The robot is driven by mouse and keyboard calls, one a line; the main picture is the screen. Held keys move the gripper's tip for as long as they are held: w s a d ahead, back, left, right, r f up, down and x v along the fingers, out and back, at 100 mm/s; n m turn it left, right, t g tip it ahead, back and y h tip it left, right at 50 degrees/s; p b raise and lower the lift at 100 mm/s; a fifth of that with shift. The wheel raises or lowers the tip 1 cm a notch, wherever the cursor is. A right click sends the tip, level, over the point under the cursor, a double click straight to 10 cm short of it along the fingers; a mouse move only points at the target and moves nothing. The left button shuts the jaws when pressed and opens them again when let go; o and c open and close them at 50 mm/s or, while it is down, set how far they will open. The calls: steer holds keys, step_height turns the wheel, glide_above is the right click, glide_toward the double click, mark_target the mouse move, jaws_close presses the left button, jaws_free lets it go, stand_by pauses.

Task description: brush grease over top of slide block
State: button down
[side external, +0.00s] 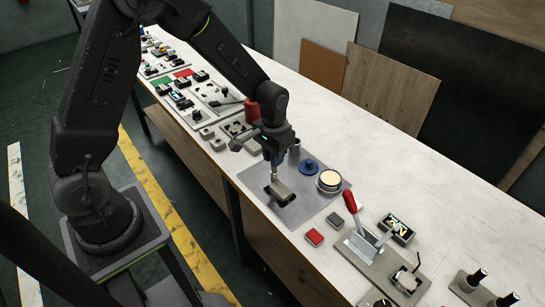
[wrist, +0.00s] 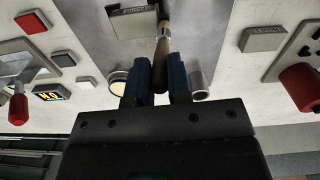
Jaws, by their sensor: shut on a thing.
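My gripper (side external: 275,158) is shut on a brush with a wooden handle (wrist: 161,48). In the side view the brush (side external: 274,173) points down at the slide block. The slide block (side external: 282,190) is a grey block with a dark part beside it, on a grey mat (side external: 310,206). In the wrist view the block (wrist: 134,24) is at the top, and the brush end is at its right edge. I cannot tell whether the bristles touch it. A round tin with cream-coloured contents (side external: 329,180) stands on the mat to the right; it also shows in the wrist view (wrist: 118,82).
A blue round lid (side external: 309,166) and an upright metal cup (side external: 294,154) are on the mat behind the block. A red-handled lever fixture (side external: 351,203) and red (side external: 314,237) and dark (side external: 335,219) blocks lie to the right. Several panels and small parts crowd the bench to the left.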

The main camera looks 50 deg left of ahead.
steer(key=d, duration=0.4)
steer(key=shift+s+d+f, duration=0.15)
steer(key=shift+s+d, duration=0.05)
steer(key=shift+d, duration=0.05)
steer(key=shift+a+r, duration=0.2)
steer(key=shift+a, duration=2.3)
steer(key=shift+a+r, duration=0.15)
steer(key=shift+r, duration=0.05)
steer(key=shift+w+r, duration=0.15)
steer(key=shift+r, duration=3)
